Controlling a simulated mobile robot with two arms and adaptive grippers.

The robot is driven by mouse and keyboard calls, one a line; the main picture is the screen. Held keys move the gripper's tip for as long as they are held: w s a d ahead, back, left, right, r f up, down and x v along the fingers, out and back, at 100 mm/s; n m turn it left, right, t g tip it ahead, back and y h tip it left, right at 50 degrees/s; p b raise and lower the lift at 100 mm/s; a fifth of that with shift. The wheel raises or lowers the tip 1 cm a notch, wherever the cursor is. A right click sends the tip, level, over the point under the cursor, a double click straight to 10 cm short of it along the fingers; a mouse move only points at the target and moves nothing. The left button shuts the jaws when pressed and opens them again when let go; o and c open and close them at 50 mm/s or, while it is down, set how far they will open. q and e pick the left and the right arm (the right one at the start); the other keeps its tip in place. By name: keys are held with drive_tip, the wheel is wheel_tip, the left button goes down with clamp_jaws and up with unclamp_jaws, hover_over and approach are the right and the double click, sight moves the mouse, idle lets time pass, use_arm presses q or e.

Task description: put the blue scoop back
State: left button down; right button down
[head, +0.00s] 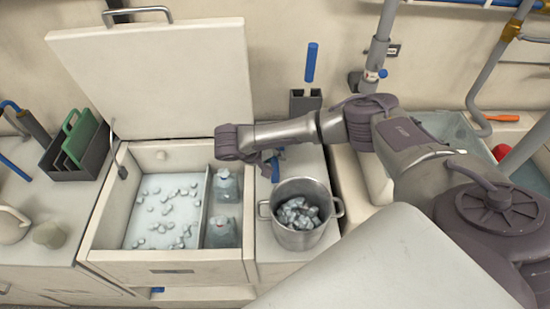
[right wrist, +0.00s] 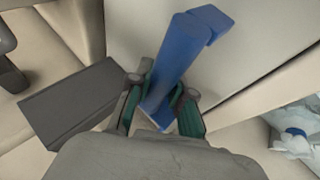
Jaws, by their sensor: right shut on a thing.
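The blue scoop (right wrist: 178,60) is between the fingers of my right gripper (right wrist: 160,112) in the right wrist view, its blocky end pointing away from the palm. In the head view, my right gripper (head: 268,163) is over the pale counter strip between the open ice box and the pot, and part of the scoop (head: 276,168) shows below it. The rest of the scoop is hidden by the wrist. A dark upright holder (head: 305,101) stands behind the pot, with a separate blue bar (head: 311,62) above it; I cannot tell whether they touch. My left gripper is not in view.
The ice box (head: 165,256) has its lid (head: 155,75) raised and holds loose ice and two bottles. A steel pot (head: 300,238) with ice stands at its right. A dark caddy (head: 75,160) with a green item is at the left.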

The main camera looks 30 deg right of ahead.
drive_tip(key=shift+f, duration=0.2)
drive_tip(key=c, duration=1)
unclamp_jaws()
drive_tip(key=shift+f, duration=0.15)
drive_tip(key=shift+c, duration=0.2)
drive_tip(key=p+v, duration=0.1)
drive_tip(key=v, duration=1.1)
drive_tip(key=shift+r+p, duration=0.25)
drive_tip(key=shift+p, duration=0.1)
